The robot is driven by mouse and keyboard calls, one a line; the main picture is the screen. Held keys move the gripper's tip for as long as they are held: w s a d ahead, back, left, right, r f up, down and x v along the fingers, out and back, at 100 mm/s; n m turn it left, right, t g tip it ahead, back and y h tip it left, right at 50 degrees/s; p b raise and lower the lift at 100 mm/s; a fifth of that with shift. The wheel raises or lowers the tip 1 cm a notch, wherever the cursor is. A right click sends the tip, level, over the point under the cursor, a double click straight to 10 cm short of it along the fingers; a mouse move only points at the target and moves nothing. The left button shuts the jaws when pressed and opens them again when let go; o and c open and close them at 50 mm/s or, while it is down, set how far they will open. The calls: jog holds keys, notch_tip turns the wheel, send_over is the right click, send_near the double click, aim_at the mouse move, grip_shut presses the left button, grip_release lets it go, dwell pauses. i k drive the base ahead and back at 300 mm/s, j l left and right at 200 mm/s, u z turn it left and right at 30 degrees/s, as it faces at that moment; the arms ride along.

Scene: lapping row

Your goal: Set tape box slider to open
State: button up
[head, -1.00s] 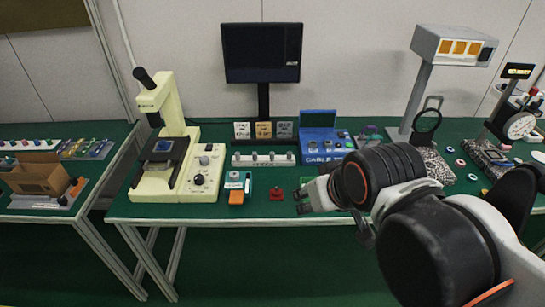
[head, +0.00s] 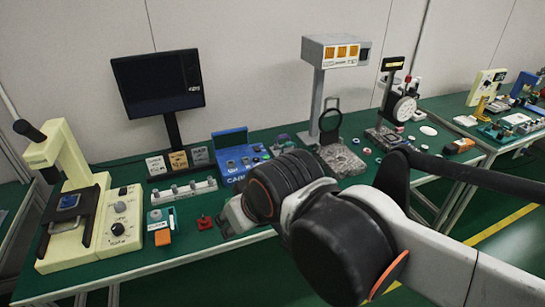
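I cannot make out for sure which thing is the tape box or how its slider stands. A blue box (head: 231,147) with its lid raised and partly readable lettering stands near the middle of the near table. A small teal and white device (head: 156,217) with an orange block (head: 162,237) sits near the front edge. My gripper (head: 226,221) is over the front edge, in front of the blue box and right of a small red part (head: 205,222). My arm hides much of the gripper, and its finger gap is unclear.
A cream press (head: 75,218) stands at the left, with a monitor (head: 157,82) behind. Another table (head: 512,143) stands beyond. Green floor is open at the lower right.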

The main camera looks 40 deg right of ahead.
aim_at(461, 142)
jog(key=z, duration=2.5)
